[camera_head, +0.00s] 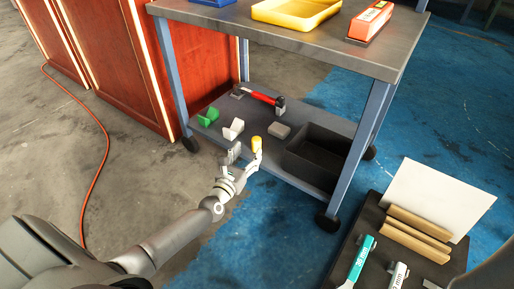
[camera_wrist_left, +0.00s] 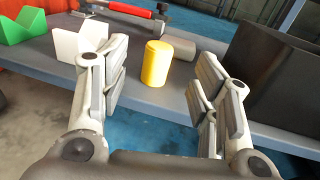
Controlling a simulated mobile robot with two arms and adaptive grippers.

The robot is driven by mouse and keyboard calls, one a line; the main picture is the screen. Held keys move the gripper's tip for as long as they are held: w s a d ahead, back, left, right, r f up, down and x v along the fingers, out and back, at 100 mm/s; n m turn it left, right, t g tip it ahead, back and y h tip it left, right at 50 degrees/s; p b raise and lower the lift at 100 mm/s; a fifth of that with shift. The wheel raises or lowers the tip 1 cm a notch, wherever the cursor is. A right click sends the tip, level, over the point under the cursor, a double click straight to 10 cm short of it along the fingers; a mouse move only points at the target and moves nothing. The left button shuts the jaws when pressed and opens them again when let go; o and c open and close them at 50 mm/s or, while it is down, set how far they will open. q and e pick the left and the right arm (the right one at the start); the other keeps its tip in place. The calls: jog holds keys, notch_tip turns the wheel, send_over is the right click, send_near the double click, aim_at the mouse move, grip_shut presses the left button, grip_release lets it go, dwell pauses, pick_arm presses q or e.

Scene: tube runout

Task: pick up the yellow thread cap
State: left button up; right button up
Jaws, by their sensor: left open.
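The yellow thread cap (camera_head: 257,141) stands upright on the lower shelf (camera_head: 300,116) of the cart, near its front edge. In the left wrist view the cap (camera_wrist_left: 156,63) is a small yellow cylinder. My left gripper (camera_head: 244,152) reaches in from the left at the shelf's front edge, close to the cap. In the left wrist view my left gripper's fingers (camera_wrist_left: 160,85) are spread wide, with the cap between them in the picture and a gap on each side. The fingers do not touch the cap. My right gripper is not in view.
The cart's top (camera_head: 300,42) overhangs the shelf.

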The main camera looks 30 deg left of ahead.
aim_at(254, 145)
pick_arm(q)
jog(key=w, duration=0.2)
jog(key=shift+w+a+f+b, duration=0.1)
jog(key=shift+w+f+b, duration=0.05)
jog(key=shift+w+b, duration=0.25)
jog(key=w+b, duration=0.1)
jog(key=w, duration=0.1)
jog(key=w+b, duration=0.1)
jog(key=w, duration=0.1)
jog(key=shift+a+f+b, duration=0.1)
jog(key=shift+f+b, duration=0.2)
jog(key=shift+f, duration=0.05)
jog(key=shift+w+r, duration=0.1)
jog(key=shift+w, duration=0.4)
jog(key=c, duration=1)
